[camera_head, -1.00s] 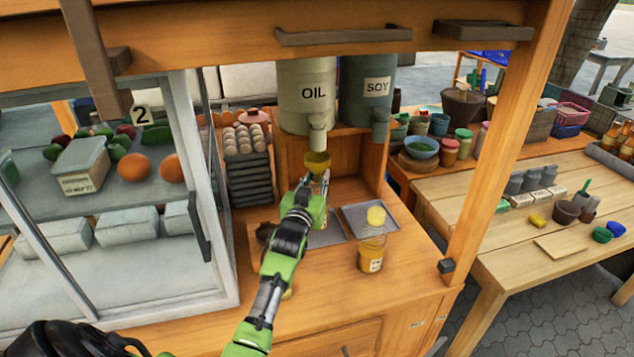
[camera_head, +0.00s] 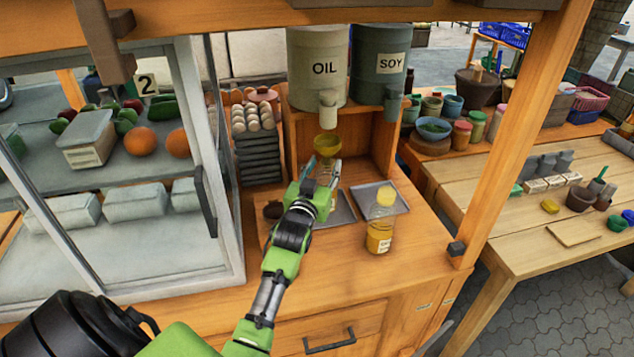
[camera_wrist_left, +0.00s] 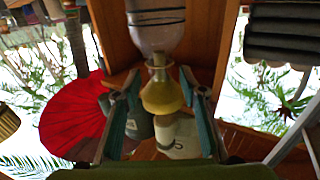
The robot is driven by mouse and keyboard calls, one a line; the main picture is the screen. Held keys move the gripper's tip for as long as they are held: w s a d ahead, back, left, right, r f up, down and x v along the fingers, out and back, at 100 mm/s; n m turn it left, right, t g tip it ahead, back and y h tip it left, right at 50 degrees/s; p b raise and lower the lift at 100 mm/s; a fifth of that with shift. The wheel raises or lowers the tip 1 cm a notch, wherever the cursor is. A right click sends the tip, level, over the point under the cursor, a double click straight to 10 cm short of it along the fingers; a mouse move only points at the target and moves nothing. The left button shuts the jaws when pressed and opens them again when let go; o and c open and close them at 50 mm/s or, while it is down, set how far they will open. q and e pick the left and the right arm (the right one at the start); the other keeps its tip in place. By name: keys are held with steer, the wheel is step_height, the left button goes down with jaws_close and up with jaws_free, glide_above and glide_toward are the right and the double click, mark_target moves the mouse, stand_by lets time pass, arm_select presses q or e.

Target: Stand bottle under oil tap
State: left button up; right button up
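A clear bottle (camera_wrist_left: 156,28) with a yellow funnel (camera_head: 326,147) in its neck stands below the oil tap (camera_head: 328,110). The tap hangs from the cream tank marked OIL (camera_head: 322,68). In the left wrist view, which is upside down, the funnel (camera_wrist_left: 161,93) lies between the bottle and the tap. My left gripper (camera_head: 322,170) is at the bottle's upper part, with its fingers spread to either side of the neck and funnel. Gaps show in the wrist view (camera_wrist_left: 160,80). The gripper hides much of the bottle and its base. My right gripper is not in view.
The SOY tank (camera_head: 377,66) hangs right of the oil tank. Stacked egg trays (camera_head: 256,150) and a glass case are at left.

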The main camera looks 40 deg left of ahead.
arm_select(q)
steer(key=b+v, duration=0.1)
steer(key=v, duration=0.8)
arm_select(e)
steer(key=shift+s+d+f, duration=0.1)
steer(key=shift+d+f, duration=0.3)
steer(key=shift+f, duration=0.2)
